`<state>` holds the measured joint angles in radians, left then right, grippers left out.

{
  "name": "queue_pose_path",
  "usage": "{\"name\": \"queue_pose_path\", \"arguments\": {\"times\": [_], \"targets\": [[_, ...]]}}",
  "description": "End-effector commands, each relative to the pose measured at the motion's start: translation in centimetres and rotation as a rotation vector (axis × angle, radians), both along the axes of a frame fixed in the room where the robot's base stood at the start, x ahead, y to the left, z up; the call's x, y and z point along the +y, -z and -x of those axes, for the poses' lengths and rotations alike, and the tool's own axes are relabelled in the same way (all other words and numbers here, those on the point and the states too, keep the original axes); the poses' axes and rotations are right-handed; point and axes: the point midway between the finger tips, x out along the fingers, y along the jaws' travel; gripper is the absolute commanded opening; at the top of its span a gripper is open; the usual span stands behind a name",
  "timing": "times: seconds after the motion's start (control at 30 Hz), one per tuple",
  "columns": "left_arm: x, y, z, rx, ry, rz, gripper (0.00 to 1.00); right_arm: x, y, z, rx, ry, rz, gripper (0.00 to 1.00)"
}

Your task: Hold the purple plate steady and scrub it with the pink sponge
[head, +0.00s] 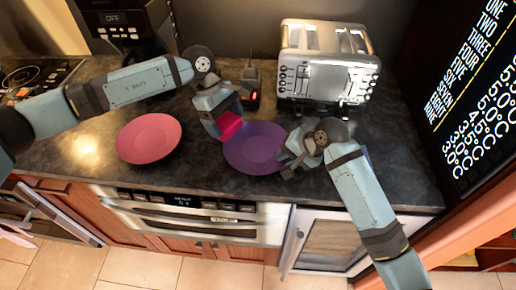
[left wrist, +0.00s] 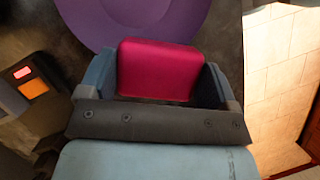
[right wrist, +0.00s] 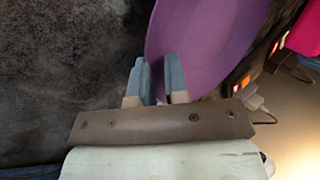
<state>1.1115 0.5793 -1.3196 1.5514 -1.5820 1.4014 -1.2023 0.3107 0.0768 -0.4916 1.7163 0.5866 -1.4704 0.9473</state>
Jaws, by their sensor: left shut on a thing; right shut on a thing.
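The purple plate (head: 256,147) lies on the dark counter in the middle of the head view. My right gripper (head: 289,160) is at the plate's right edge. In the right wrist view the purple plate (right wrist: 205,40) has its rim between the fingers of my right gripper (right wrist: 162,80), which are shut on it. The pink sponge (head: 230,125) is at the plate's left edge. My left gripper (head: 224,120) is shut on it. In the left wrist view the pink sponge (left wrist: 157,70) sits between both fingers, overlapping the near rim of the purple plate (left wrist: 140,15). I cannot tell whether sponge and plate touch.
A pink-red plate (head: 148,138) lies to the left on the dark counter (head: 75,160). A silver toaster (head: 328,65) stands behind the purple plate, and a black coffee maker (head: 120,25) at the back left. A small dark device with a red light (head: 251,92) is behind my left gripper.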

Motion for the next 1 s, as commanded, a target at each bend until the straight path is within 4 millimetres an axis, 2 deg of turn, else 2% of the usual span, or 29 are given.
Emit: {"name": "queue_pose_path", "arguments": {"times": [0.4, 0.43, 0.53, 0.83, 1.0], "targets": [[0.0, 0.1, 0.0, 0.000, 0.000, 0.000, 0.34, 0.0, 0.3, 0.1, 0.005, -0.001, 0.003, 0.00], [0.0, 0.1, 0.0, 0.000, 0.000, 0.000, 0.34, 0.0, 0.3, 0.1, 0.005, -0.001, 0.003, 0.21], [0.0, 0.1, 0.0, 0.000, 0.000, 0.000, 0.34, 0.0, 0.3, 0.1, 0.004, -0.001, 0.003, 0.44], [0.0, 0.0, 0.0, 0.000, 0.000, 0.000, 0.34, -0.2, 0.2, 0.1, 0.005, 0.001, 0.006, 0.44], [0.0, 0.0, 0.0, 0.000, 0.000, 0.000, 0.34, -1.3, -1.6, 0.4, 0.000, 0.001, 0.004, 0.44]]}}
